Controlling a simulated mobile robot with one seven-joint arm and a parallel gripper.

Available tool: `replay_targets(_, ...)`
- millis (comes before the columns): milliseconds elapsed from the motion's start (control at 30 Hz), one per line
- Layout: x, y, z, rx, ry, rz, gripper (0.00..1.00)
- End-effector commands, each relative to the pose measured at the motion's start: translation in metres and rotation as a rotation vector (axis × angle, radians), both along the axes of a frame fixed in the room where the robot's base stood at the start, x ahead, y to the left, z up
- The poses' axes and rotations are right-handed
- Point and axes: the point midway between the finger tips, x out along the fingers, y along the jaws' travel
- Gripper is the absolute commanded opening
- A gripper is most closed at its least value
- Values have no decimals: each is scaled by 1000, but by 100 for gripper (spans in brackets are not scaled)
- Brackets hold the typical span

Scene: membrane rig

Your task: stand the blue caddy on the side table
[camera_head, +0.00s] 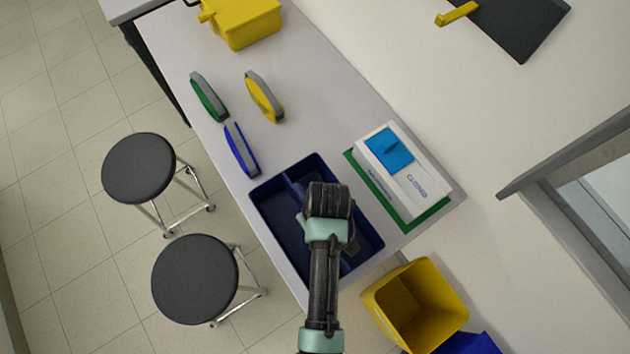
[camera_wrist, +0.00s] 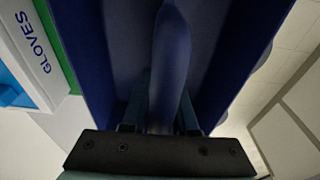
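The blue caddy (camera_head: 278,222) is a dark blue open box with a raised middle divider. It appears at the lower end of the long pale table (camera_head: 335,100), upright. My gripper (camera_head: 328,197) is over its middle, and my arm hides part of the inside. In the wrist view the caddy's divider handle (camera_wrist: 171,45) runs between my fingers (camera_wrist: 160,115), which lie close against both its sides. The caddy's walls (camera_wrist: 85,35) rise around it. Whether its base touches the table is hidden. I cannot identify a separate side table in these views.
A glove box (camera_head: 405,175) on a green mat (camera_head: 432,215) stands close right of the caddy. Stools (camera_head: 195,278) stand left; a yellow bin (camera_head: 415,305) below right.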

Motion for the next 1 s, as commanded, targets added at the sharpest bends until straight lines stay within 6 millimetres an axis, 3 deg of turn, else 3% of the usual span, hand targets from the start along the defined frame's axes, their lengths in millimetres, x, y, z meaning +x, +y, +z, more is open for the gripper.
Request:
replay_targets(33,0,0,0,0,0,0,38)
replay_targets(100,0,0,0,0,0,0,51)
replay_targets(133,0,0,0,0,0,0,52)
replay_targets(567,0,-1,12,0,-3,0,52)
replay_targets(1000,-10,-8,91,0,-5,0,52)
